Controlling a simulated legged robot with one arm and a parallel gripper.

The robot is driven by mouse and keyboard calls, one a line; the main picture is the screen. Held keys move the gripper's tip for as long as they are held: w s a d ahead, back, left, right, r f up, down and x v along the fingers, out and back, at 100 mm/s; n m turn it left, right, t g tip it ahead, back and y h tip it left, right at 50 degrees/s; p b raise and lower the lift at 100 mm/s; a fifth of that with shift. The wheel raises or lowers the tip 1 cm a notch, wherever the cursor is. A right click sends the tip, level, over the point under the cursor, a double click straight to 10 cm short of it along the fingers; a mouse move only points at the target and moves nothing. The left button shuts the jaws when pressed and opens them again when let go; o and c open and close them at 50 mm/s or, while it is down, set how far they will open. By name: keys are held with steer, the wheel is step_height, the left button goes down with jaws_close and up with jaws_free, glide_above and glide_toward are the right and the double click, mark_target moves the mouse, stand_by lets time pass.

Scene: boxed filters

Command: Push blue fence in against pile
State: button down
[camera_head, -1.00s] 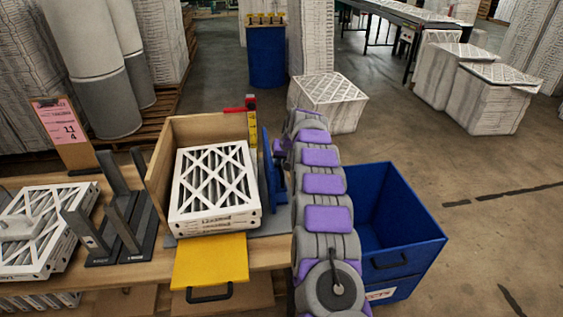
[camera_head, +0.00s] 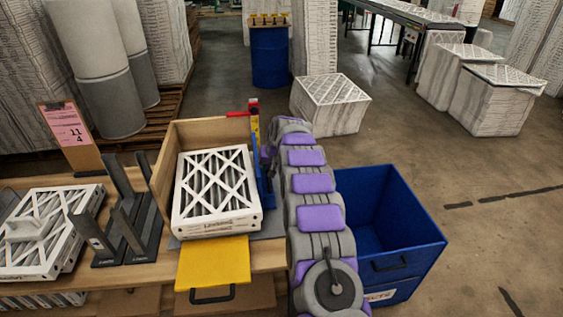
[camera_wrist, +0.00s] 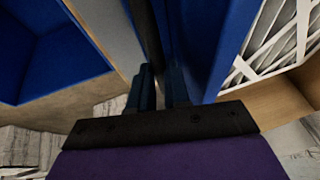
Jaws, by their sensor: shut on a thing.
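The blue fence (camera_head: 262,183) stands upright along the right side of the pile of white framed filters (camera_head: 215,192), close to it. My gripper (camera_wrist: 163,85) is shut on the fence's dark upright handle (camera_wrist: 145,28). In the head view the gripper is mostly hidden by my arm.
The pile sits in a wooden box (camera_head: 165,170) with a yellow front flap (camera_head: 212,264). A blue bin (camera_head: 405,235) stands right of my arm. Grey brackets (camera_head: 125,225) and more filters (camera_head: 45,235) are at left. A red-and-yellow post (camera_head: 253,120) rises behind the fence.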

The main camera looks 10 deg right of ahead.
steer(key=shift+a, duration=1.25)
steer(key=c, duration=1.5)
jaws_free()
steer(key=shift+o, duration=0.6)
steer(key=shift+a, duration=0.1)
steer(key=p+v, duration=0.3)
steer(key=v, duration=1.4)
steer(key=shift+r, duration=0.15)
